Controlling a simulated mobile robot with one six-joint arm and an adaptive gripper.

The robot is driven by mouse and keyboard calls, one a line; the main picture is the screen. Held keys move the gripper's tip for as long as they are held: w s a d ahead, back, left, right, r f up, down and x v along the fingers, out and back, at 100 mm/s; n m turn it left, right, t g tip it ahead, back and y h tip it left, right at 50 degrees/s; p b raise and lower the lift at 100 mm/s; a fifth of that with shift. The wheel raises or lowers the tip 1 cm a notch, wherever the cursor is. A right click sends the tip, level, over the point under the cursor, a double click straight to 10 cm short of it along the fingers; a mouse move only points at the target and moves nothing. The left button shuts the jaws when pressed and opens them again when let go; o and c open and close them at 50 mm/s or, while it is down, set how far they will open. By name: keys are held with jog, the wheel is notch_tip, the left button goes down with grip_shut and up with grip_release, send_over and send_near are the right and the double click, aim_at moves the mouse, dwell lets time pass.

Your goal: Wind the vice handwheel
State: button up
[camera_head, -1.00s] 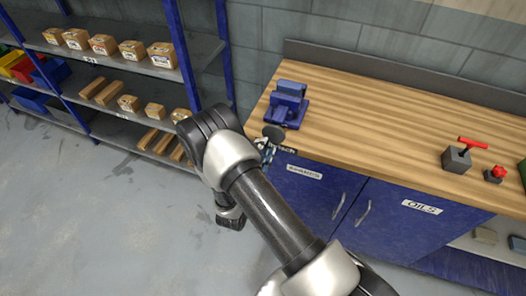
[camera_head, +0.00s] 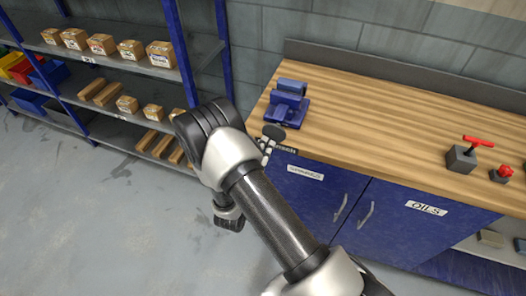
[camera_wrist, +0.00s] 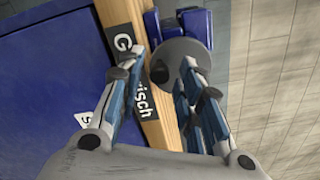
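The blue vice (camera_head: 288,103) stands on the front left corner of the wooden bench. Its handwheel (camera_head: 273,131), a dark grey disc, sticks out in front of it past the bench edge. In the wrist view the handwheel (camera_wrist: 182,55) faces me, with a small dark knob (camera_wrist: 158,74) near its rim and the blue vice (camera_wrist: 199,22) behind. My gripper (camera_head: 266,149) is just in front of and below the wheel. In the wrist view my gripper (camera_wrist: 160,66) is open, its fingertips apart on either side of the knob. The right finger overlaps the disc; contact cannot be told.
The bench (camera_head: 370,115) has a blue cabinet (camera_head: 325,205) under it, close to my gripper. A grey block with a red T-handle (camera_head: 463,156) and a red knob piece (camera_head: 502,173) stand at the right. A shelf with boxes (camera_head: 130,50) is at the left. Floor is clear.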

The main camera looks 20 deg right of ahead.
jog(key=m+b, duration=0.2)
jog(key=m, duration=0.5)
jog(key=shift+m, duration=0.3)
jog(key=shift+c, duration=0.3)
grip_shut()
jog(key=n, duration=0.2)
jog(key=n+p, duration=0.1)
jog(key=shift+s+d+f, duration=0.2)
jog(key=shift+s+d, duration=0.05)
jog(key=shift+d, duration=0.1)
